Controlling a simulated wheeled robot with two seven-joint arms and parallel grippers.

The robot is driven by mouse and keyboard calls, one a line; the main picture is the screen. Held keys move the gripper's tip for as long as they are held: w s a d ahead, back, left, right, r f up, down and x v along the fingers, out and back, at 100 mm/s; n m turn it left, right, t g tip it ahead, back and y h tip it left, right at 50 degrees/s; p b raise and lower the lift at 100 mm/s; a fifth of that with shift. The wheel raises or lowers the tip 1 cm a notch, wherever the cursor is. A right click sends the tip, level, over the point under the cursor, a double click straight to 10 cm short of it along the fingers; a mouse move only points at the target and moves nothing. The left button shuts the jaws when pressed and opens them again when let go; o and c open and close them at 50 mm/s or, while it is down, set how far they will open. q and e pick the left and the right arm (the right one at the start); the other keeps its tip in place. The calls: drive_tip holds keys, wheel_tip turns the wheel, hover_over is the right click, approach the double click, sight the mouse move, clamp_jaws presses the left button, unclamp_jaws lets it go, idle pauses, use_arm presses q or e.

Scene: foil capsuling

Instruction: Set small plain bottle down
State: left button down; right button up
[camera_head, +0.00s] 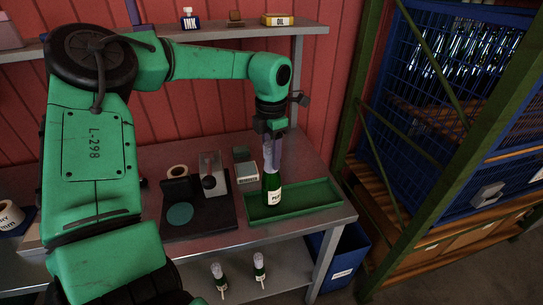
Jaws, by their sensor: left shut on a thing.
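The small plain bottle (270,190) is dark green with a pale label. It stands upright at the left part of a green tray (318,193) on the grey bench. My left gripper (271,150) comes down from above and is shut around the bottle's upper part, hiding its neck. I cannot tell whether the bottle's base touches the tray floor. My right gripper is not in view.
A dark board (225,222) with a small machine (211,178) is left of the tray. A small labelled box (247,174) stands behind the tray. Two bottles (219,280) (260,268) are below the bench top. A blue bin (345,262) is at lower right. The tray's right part is empty.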

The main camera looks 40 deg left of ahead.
use_arm(q)
drive_tip(key=shift+f, duration=0.9)
drive_tip(key=shift+c, duration=1.9)
unclamp_jaws()
wheel_tip(320, 180, up, 12)
drive_tip(key=b, duration=0.3)
drive_tip(key=shift+r, duration=0.2)
